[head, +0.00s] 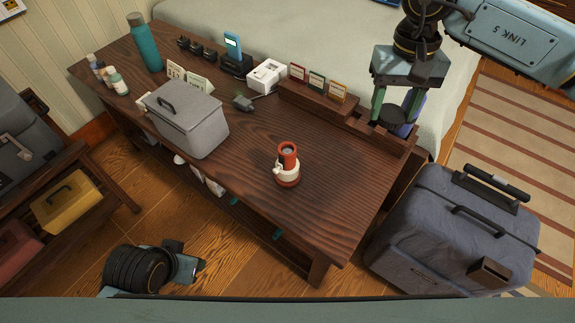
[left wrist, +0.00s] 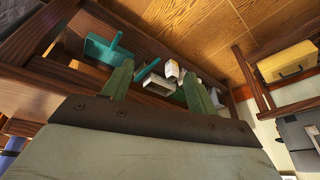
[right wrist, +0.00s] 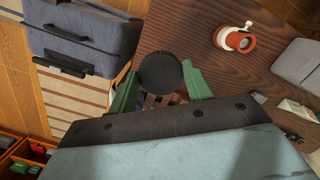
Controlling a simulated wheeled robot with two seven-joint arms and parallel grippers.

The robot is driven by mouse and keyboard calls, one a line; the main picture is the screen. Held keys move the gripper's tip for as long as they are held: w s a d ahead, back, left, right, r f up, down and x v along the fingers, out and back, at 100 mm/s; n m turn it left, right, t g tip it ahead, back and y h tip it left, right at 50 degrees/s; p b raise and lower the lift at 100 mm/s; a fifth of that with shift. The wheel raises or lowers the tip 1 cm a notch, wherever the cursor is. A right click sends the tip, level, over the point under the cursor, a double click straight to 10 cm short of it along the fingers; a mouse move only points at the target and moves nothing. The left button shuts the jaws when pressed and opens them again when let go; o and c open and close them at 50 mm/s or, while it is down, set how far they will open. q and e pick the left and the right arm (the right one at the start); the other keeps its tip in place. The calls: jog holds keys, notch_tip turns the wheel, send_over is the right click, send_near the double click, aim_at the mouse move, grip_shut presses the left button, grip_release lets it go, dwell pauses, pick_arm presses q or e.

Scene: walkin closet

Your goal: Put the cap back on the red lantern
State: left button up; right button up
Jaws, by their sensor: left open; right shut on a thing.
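The red lantern (head: 287,155), with a white collar and an open top, stands upright near the middle of the wooden bench; it also shows in the right wrist view (right wrist: 236,39). My right gripper (head: 396,112) is shut on a round black cap (right wrist: 160,73), which also shows in the head view (head: 391,115). It holds the cap at the bench's right end, apart from the lantern and to its right. My left gripper (left wrist: 159,85) is open and empty, low in front of the bench; the head view shows it only in part.
A grey lidded box (head: 187,125) stands left of the lantern. A wooden rack with cards (head: 318,92) runs along the back right, near my right gripper. A blue suitcase (head: 450,235) stands right of the bench. The bench top around the lantern is clear.

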pick_arm(q)
jog(key=o, duration=0.3)
jog(key=w+d+r+m+t+h+b, duration=0.1)
jog(key=w+d+t+b, duration=0.1)
jog(key=w+d, duration=0.2)
jog(key=w+d+r+m+t+h+b, duration=0.1)
jog(key=w+d+r+t+h, duration=0.1)
jog(key=w, duration=0.5)
jog(key=shift+w+d+m+t+h+b, duration=0.3)
jog(key=shift+d+t+b, duration=0.15)
jog(key=shift+d, duration=0.55)
jog(key=m+t+h+b, duration=0.2)
jog(key=m+h, duration=0.1)
jog(key=h, duration=0.2)
send_near(284, 168)
jog(key=shift+s+a, duration=0.2)
jog(key=shift+a, duration=0.45)
pick_arm(e)
jog(key=w+a+f+m, duration=0.1)
jog(key=a+f+m, duration=0.1)
jog(key=a, duration=0.7)
jog(key=w+a+f+m, duration=0.2)
jog(key=a+f+m, duration=0.1)
jog(key=a, duration=0.7)
jog(key=shift+w+a+f, duration=0.15)
jog(key=shift+w+f, duration=0.1)
jog(key=shift+f, duration=0.55)
